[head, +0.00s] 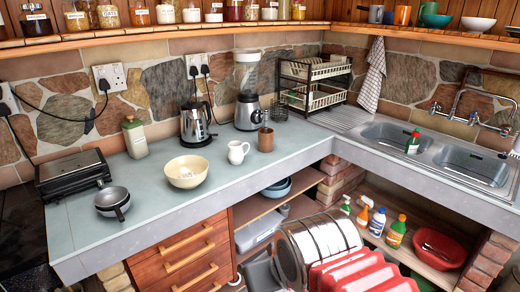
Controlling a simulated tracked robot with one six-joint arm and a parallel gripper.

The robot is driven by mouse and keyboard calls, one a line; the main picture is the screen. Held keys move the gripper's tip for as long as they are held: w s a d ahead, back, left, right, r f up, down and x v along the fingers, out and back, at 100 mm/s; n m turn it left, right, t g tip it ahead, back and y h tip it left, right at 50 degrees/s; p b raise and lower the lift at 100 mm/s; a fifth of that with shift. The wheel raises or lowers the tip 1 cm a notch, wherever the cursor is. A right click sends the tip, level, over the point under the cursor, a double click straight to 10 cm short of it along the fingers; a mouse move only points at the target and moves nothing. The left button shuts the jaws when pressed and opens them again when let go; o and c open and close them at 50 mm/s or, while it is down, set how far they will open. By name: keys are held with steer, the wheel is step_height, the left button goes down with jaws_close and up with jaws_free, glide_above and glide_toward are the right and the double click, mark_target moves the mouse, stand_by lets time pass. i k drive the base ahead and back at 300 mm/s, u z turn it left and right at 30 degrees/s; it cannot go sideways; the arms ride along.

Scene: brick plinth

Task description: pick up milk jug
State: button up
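The milk jug (236,153) looks like a small white pitcher with a handle on its right side. It stands upright on the grey-green worktop (130,215), near the inner corner of the counter. A brown cup (266,140) stands close to its right, and a cream bowl (187,172) is to its left and nearer the front. Nothing covers the jug. I cannot make out my gripper's fingers in the head view.
A kettle (195,124) and a blender (248,108) stand behind the jug. A dish rack (315,84) and double sink (395,135) are to the right. Pans (112,202) and a grill (72,173) are at left. The worktop in front of the jug is clear.

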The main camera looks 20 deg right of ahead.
mark_target(236, 154)
steer(key=z, duration=0.05)
steer(key=i, duration=1.4)
steer(key=u, duration=0.65)
